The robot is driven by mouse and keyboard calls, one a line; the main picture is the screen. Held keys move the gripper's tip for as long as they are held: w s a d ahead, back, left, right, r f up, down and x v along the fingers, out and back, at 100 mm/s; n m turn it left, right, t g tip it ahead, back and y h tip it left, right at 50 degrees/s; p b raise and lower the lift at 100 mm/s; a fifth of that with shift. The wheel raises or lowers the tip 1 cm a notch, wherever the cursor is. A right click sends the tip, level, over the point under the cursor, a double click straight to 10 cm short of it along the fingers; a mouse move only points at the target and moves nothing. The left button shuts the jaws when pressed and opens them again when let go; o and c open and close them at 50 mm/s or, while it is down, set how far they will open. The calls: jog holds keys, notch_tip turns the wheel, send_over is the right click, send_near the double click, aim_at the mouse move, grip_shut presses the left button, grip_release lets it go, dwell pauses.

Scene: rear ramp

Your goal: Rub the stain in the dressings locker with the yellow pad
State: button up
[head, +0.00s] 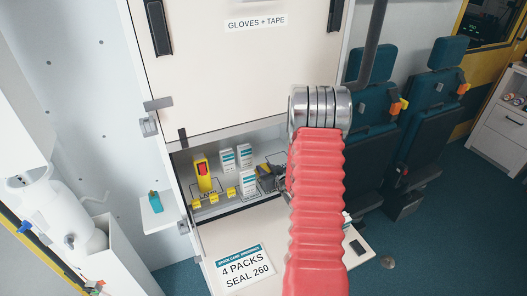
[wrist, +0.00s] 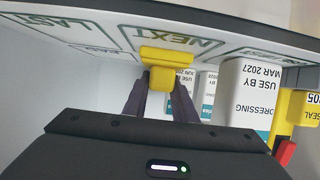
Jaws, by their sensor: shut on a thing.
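The yellow pad (wrist: 166,54) is between the dark fingertips of my gripper (wrist: 160,82) in the wrist view. The gripper is shut on it. The pad is at the locker floor, over the outline marked NEXT (wrist: 170,40); whether it touches the floor I cannot tell. The dressings locker (head: 183,172) is open in the head view, below the closed GLOVES + TAPE door. My red-sleeved arm reaches down in front of its right part and hides most of the gripper there. I cannot make out the stain in either view.
White dressing packs (head: 228,160) stand in the locker, and one (wrist: 247,95) is close to the gripper in the wrist view. A yellow seal device (head: 202,172) with a red part stands at the left. The lowered flap (head: 285,235) lies in front.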

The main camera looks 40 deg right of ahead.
jog(key=shift+w+d+r, duration=0.1)
jog(key=shift+w, duration=0.2)
notch_tip(320, 180, up, 2)
jog(key=shift+s+r, duration=0.1)
jog(key=shift+r, duration=2.8)
